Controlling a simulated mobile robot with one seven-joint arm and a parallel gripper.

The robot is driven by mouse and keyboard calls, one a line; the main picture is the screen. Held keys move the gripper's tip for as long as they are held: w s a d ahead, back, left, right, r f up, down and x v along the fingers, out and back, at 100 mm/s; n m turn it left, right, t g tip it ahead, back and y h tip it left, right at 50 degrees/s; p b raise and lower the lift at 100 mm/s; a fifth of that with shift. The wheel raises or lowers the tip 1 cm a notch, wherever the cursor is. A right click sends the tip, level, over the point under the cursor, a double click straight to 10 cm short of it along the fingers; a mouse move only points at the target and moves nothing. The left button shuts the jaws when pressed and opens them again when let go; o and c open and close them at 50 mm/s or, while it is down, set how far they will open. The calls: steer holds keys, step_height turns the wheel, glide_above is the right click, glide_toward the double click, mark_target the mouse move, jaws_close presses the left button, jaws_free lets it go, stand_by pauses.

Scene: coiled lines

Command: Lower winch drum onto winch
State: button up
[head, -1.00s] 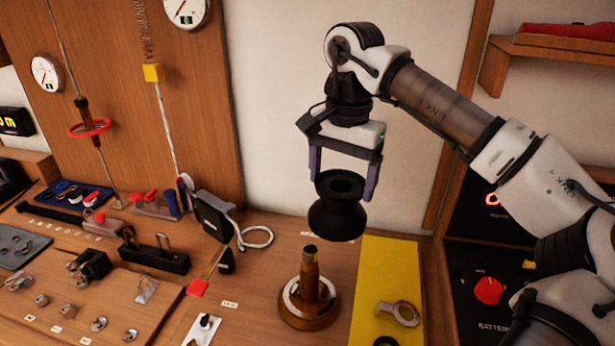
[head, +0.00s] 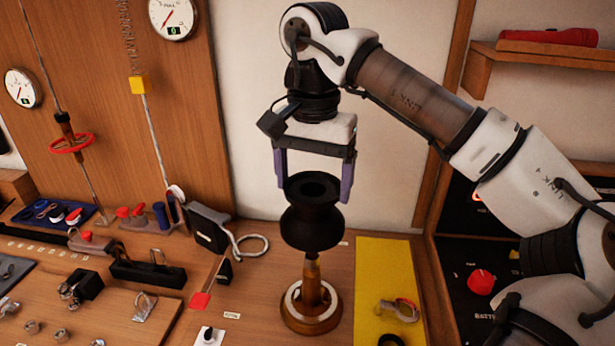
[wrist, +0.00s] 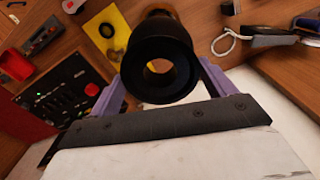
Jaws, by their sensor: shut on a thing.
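The black winch drum (head: 312,214) is a waisted spool with a hole through its middle. My gripper (head: 314,190) is shut on it, one purple finger on each side of its upper part. The drum hangs upright above the winch (head: 312,305), a round brass base with a pale ring and a brass post. In the head view the drum's lower end is at or just above the post's top; I cannot tell if they touch.
A yellow mat (head: 390,270) with a metal fitting (head: 400,309) lies right of the winch. A black block with a cable loop (head: 210,232) stands to the left. A black switch panel (head: 485,270) is at the right.

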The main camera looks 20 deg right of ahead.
mark_target(312, 265)
steer(key=shift+f+b, duration=1.6)
steer(key=shift+f, duration=0.35)
steer(key=shift+f+b, duration=0.4)
steer(key=shift+f, duration=0.4)
steer(key=shift+r+p, duration=0.1)
steer(key=shift+p, duration=0.2)
steer(key=shift+f, duration=0.2)
steer(key=shift+f+b, duration=4.95)
steer(key=shift+f, duration=1.8)
steer(key=shift+r, duration=0.1)
steer(key=o, duration=1)
steer(key=shift+o, duration=0.5)
